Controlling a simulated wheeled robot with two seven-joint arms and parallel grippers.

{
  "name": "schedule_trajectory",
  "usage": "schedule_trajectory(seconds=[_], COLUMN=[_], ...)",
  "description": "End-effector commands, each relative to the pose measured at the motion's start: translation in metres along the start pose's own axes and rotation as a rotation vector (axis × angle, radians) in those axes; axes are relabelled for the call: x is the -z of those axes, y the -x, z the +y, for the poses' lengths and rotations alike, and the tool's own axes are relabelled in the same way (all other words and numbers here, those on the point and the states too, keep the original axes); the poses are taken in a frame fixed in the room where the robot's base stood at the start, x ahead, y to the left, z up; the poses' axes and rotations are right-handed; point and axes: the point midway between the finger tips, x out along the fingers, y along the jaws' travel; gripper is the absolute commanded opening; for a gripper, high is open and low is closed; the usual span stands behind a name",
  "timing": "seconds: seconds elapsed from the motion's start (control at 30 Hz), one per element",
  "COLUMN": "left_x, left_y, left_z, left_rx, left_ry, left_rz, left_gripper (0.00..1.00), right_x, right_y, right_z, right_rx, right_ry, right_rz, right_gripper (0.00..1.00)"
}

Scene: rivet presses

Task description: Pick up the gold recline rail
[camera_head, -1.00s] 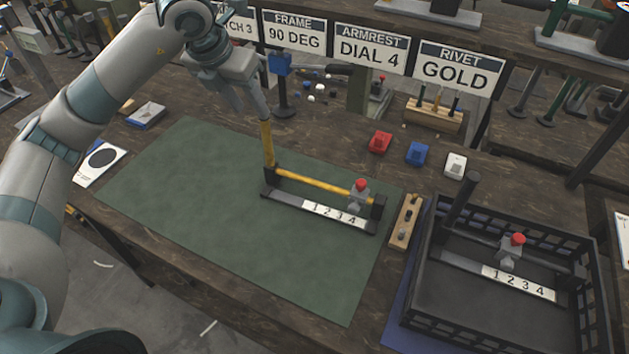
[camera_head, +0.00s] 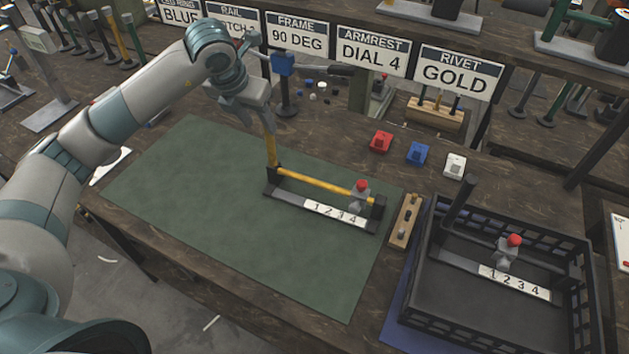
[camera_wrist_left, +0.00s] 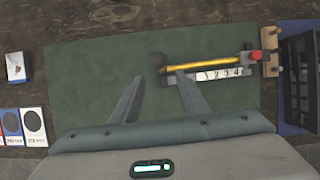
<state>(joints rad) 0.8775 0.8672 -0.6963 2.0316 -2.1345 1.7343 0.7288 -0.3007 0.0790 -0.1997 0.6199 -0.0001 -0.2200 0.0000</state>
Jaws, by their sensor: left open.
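The gold recline rail (camera_head: 319,184) lies on the green mat (camera_head: 230,240). It has a long gold bar, a gold upright post at its left end, a strip marked 1 2 3 4 and a grey slider with a red knob. My left gripper (camera_head: 267,122) is by the top of the post in the head view, hiding part of it. In the left wrist view the rail (camera_wrist_left: 200,64) lies beyond and to the right of my left gripper (camera_wrist_left: 160,77), whose fingers are apart with nothing between them. My right gripper is out of view.
A black crate (camera_head: 500,328) at the right holds a similar dark rail (camera_head: 460,259). A wooden block (camera_head: 404,224) stands between mat and crate. Red (camera_head: 381,141), blue (camera_head: 417,153) and white (camera_head: 455,165) small blocks sit behind. The mat's left and front are clear.

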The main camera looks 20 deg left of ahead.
Motion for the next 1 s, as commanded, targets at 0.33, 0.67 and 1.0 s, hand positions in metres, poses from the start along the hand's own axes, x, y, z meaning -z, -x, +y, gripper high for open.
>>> schedule_trajectory(seconds=[0.33,0.67,1.0], left_x=[0.0,0.0,0.001], left_y=[-0.048,-0.054,-0.065], left_z=[0.0,0.0,0.0], left_rx=[0.0,0.0,0.0], left_ry=[-0.001,-0.001,0.0], left_rz=[0.002,0.0,0.003], left_gripper=[0.41,0.41,0.41], right_x=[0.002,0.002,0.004], right_y=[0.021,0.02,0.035], right_z=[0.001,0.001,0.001], right_rx=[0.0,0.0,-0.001], right_ry=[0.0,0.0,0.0], right_rz=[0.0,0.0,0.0], right_gripper=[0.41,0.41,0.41])
